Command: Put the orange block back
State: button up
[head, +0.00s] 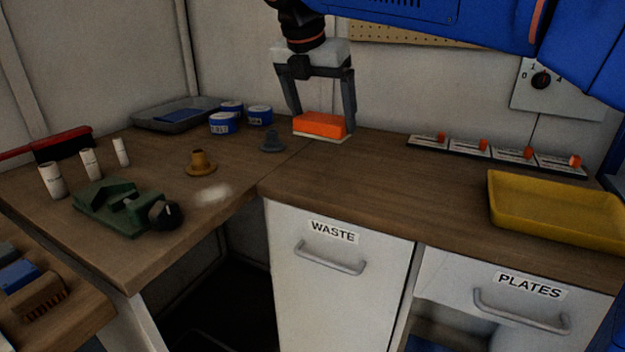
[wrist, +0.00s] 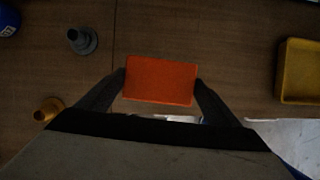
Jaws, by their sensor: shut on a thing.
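The orange block (head: 320,124) is a flat rectangular piece with a pale underside, near the back of the wooden counter, left of centre in the head view. My gripper (head: 322,122) points down and its two fingers are shut on the block's short ends. In the wrist view the orange block (wrist: 160,80) lies level between the fingertips of my gripper (wrist: 160,84). I cannot tell whether its underside touches the counter or hangs just above it.
A grey weight (head: 271,139) and blue-labelled tins (head: 223,123) stand left of the block. A brass weight (head: 201,163), green vise (head: 125,207) and white powder (head: 214,193) lie nearer. A switch strip (head: 497,153) and yellow tray (head: 556,205) are right. Counter between is clear.

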jog(key=shift+s+a+n, duration=0.4)
jog(key=shift+s+a, duration=0.25)
jog(key=shift+a, duration=0.3)
jog(key=shift+s+a+f, duration=0.1)
jog(key=shift+f, duration=4.8)
jog(key=shift+f, duration=0.1)
jog(key=o, duration=0.9)
jog(key=v, duration=1.2)
jog(key=shift+s, duration=0.1)
